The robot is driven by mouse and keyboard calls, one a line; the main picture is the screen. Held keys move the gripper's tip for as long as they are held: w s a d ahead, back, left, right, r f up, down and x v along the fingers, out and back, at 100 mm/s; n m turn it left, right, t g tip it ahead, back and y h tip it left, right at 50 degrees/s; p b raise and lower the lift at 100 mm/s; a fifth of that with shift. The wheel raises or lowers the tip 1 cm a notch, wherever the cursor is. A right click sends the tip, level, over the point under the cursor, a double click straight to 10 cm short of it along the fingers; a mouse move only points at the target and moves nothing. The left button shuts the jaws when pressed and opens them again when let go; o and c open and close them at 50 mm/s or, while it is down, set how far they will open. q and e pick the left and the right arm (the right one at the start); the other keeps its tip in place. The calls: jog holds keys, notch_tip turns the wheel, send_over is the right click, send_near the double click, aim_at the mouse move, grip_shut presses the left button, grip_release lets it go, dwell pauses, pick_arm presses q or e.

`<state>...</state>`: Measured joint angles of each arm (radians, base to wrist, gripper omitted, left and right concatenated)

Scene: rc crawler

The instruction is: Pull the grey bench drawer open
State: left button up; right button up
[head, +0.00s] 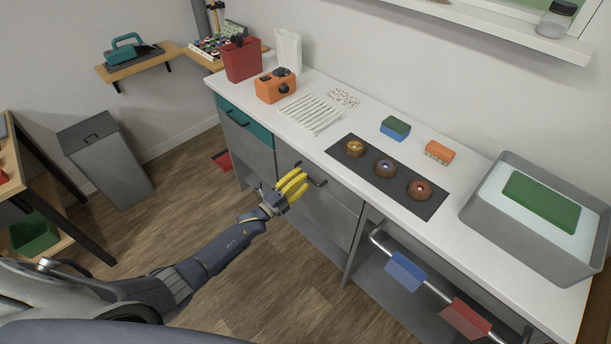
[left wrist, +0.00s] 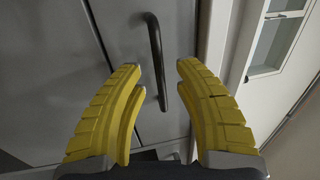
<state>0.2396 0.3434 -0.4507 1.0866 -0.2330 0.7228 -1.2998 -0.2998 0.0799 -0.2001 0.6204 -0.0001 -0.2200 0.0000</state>
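The grey bench drawer (head: 335,207) is set in the bench under the white worktop, right of a teal drawer (head: 246,125). Its front looks flush with the bench, so it appears closed. Its dark bar handle (head: 317,182) is partly behind my yellow fingers in the head view. My left gripper (head: 301,179) is at the handle's left end. In the left wrist view the fingers are spread apart, with the handle (left wrist: 156,48) between them and a gap on both sides. The drawer front (left wrist: 177,35) shows behind. My right gripper is not in view.
The worktop holds a dark mat (head: 398,194) with three ring-shaped items, an orange box (head: 276,86), a red bin (head: 242,60) and a grey tub (head: 525,245). A rail (head: 430,285) with blue and red cloths is right of the drawer.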

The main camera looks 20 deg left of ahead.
pick_arm(q)
jog(key=shift+x, duration=1)
grip_shut()
